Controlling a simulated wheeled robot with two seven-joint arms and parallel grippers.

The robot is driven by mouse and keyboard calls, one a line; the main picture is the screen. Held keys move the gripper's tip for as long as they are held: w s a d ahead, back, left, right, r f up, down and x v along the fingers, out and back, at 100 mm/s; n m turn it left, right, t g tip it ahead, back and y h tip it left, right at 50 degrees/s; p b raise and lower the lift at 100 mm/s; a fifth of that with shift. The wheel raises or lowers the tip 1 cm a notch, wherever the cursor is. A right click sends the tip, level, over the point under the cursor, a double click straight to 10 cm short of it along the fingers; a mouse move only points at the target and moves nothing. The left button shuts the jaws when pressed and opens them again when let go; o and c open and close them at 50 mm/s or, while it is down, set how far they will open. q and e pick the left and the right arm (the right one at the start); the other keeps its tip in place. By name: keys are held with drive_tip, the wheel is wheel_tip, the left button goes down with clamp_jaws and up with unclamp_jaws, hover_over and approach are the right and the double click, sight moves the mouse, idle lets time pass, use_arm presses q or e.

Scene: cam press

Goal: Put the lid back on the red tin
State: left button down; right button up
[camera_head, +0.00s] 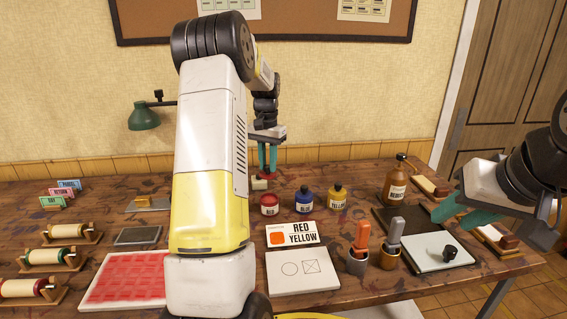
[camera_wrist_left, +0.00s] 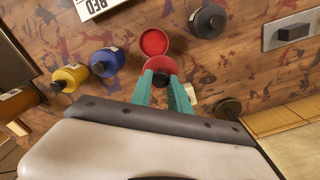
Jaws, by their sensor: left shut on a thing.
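In the left wrist view the red tin (camera_wrist_left: 154,41) is open, with red inside. My left gripper (camera_head: 267,172) points down just behind the tin. It also shows in the left wrist view (camera_wrist_left: 162,86), shut on the red lid (camera_wrist_left: 160,63) by its dark knob. The lid is beside the tin's opening in that view; its height above the table is unclear. My right gripper (camera_head: 462,216) is at the right, fingers apart and empty.
Blue (camera_head: 304,199) and yellow (camera_head: 337,197) tins stand right of the red tin. A dark grey tin (camera_wrist_left: 208,22) stands on its other side. A small cream block (camera_head: 259,184) is close behind. A RED YELLOW card (camera_head: 291,234) lies in front. A brown bottle (camera_head: 396,184) stands right.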

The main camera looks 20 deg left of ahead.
use_arm(q)
drive_tip(key=shift+s+d+f, duration=0.3)
drive_tip(key=shift+s+f, duration=0.3)
drive_tip(key=shift+f, duration=0.35)
drive_tip(key=shift+s+d+f, duration=0.25)
drive_tip(key=shift+s+f, duration=0.35)
drive_tip(key=shift+f, duration=0.35)
drive_tip(key=shift+s+d+f, duration=0.3)
drive_tip(key=shift+s+f, duration=0.3)
drive_tip(key=shift+f, duration=0.35)
drive_tip(key=shift+f, duration=0.15)
idle(0.5)
drive_tip(key=c, duration=0.7)
unclamp_jaws()
drive_tip(key=shift+r, duration=3.5)
